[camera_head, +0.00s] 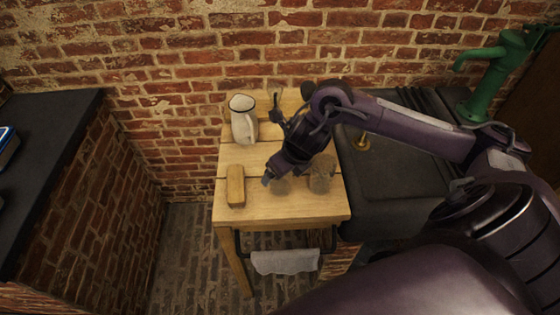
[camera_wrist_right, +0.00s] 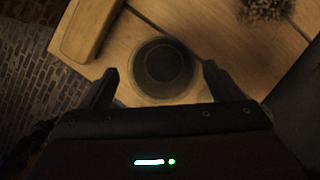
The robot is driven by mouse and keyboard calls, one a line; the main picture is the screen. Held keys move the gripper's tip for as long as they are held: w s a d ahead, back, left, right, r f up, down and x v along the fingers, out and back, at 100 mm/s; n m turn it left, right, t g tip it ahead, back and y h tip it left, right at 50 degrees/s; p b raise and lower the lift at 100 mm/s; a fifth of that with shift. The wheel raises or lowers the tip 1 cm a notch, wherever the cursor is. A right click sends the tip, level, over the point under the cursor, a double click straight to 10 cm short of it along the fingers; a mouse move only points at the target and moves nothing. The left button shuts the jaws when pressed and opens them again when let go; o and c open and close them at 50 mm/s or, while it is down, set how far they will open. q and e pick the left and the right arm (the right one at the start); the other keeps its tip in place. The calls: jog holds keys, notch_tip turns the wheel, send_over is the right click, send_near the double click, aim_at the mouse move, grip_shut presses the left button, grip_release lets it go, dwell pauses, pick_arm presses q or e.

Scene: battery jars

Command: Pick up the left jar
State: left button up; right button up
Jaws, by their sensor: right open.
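The left jar (camera_head: 282,186) is a small glass-like jar on the wooden table, partly hidden by my right gripper (camera_head: 270,180) in the head view. In the right wrist view the left jar (camera_wrist_right: 162,68) shows from above as a dark round opening. My right gripper (camera_wrist_right: 159,72) is open, with one finger on each side of the jar in that view. I cannot tell whether the fingers touch it or how far above it they are. The right jar (camera_head: 320,172) stands just to its right, with rough contents. My left gripper is not in view.
The wooden table (camera_head: 240,211) also holds a wooden block (camera_head: 235,186) on the left and a white pitcher (camera_head: 243,118) at the back. A dark sink (camera_head: 400,170) with a green pump (camera_head: 492,75) adjoins on the right. A cloth (camera_head: 285,262) hangs from the front rail.

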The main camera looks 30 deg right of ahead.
jog(key=x, duration=0.4)
jog(key=shift+d+f+p, duration=0.1)
jog(key=shift+d+p, duration=0.05)
jog(key=shift+p, duration=0.2)
jog(key=shift+w+f, duration=0.15)
jog(key=shift+f, duration=0.1)
jog(key=shift+c, duration=1.2)
jog(key=c, duration=0.7)
jog(key=shift+c, duration=1)
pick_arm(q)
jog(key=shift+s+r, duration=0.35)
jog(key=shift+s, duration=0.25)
